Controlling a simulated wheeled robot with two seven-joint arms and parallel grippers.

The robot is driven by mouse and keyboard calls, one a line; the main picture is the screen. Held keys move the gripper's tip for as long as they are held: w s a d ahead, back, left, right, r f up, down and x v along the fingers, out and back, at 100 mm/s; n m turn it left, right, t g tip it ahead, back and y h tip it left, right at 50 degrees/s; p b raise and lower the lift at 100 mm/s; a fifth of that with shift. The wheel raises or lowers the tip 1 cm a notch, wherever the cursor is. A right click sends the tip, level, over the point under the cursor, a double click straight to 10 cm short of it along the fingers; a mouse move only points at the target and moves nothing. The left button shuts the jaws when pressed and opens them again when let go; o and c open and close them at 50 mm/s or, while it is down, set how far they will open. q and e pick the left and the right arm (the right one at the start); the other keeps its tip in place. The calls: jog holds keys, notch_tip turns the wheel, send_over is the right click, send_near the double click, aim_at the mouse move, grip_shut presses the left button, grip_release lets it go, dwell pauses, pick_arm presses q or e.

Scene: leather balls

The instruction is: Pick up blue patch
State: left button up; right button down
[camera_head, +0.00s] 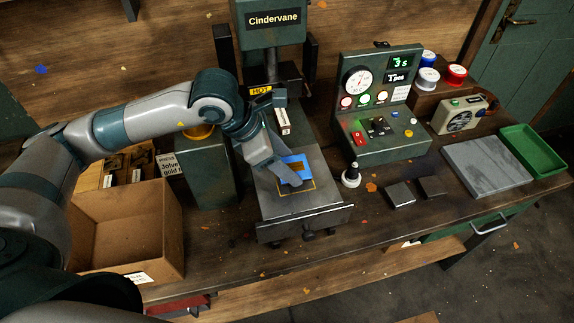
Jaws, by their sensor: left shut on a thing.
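The fingers cover part of the patch. I cannot tell whether the patch touches the plate or is held just above it. My right gripper is not in view.
The green press labelled Cindervane (272,20) stands behind the plate. A control box (380,105) with a gauge is to its right. An open cardboard box (125,228) is at the left. A grey slab (487,165) and green tray (535,150) lie at the right.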

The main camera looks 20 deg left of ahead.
pick_arm(q)
notch_tip(320, 180, up, 2)
jog(key=shift+r, duration=0.1)
jog(key=w+d+r, duration=0.4)
jog(key=d+r, duration=0.2)
jog(key=d, duration=0.5)
jog(key=shift+w+r+p, duration=0.25)
jog(key=shift+w+p, duration=0.05)
jog(key=shift+p, duration=0.15)
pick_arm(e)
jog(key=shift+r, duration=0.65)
pick_arm(q)
jog(key=shift+s+a, duration=0.1)
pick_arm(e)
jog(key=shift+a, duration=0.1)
